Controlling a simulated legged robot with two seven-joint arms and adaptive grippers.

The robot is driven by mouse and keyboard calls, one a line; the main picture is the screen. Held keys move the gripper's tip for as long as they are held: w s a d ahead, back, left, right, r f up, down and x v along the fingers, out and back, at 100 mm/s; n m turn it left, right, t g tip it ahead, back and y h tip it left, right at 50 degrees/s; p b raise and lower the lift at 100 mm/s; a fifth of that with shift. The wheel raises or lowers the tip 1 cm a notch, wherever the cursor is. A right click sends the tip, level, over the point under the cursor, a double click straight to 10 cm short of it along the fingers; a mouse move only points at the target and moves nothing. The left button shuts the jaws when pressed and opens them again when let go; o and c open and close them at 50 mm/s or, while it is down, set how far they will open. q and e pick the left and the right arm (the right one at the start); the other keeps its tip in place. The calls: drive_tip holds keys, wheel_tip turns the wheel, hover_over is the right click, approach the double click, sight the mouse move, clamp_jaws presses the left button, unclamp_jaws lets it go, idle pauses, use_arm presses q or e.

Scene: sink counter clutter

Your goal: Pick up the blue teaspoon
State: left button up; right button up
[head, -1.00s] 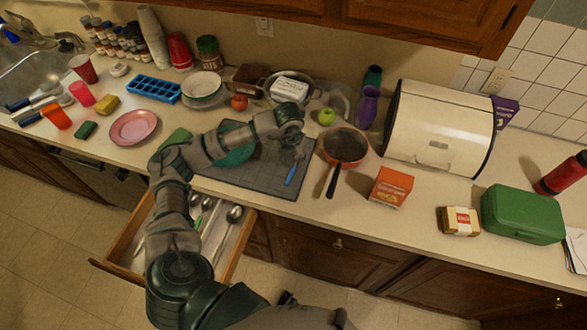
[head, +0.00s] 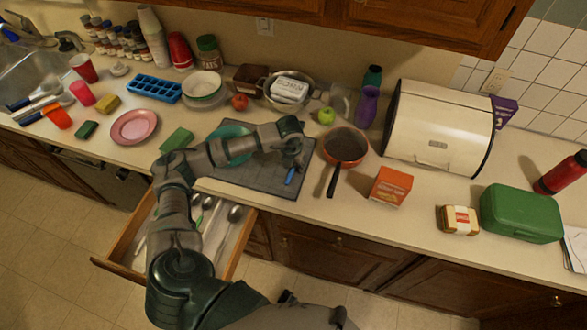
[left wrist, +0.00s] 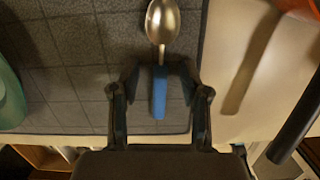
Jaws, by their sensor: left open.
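The blue teaspoon has a blue handle (head: 290,176) and a metal bowl. It lies on the dark grey mat (head: 262,183), its bowl end covered by my gripper in the head view. In the left wrist view the blue handle (left wrist: 159,98) points down toward my gripper, and the metal bowl shows above it. My left gripper (head: 293,162) is open and low over the spoon. In the left wrist view my left gripper (left wrist: 159,90) has one finger on each side of the handle, with gaps between. My right gripper is not in view.
A teal bowl (head: 238,136) stands on the mat, partly behind my left arm. An orange pan (head: 345,145) with a dark handle is right of the mat. An open drawer (head: 123,248) with cutlery is below the counter edge. An orange box (head: 391,186) stands farther right.

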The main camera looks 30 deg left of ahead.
use_arm(q)
clamp_jaws()
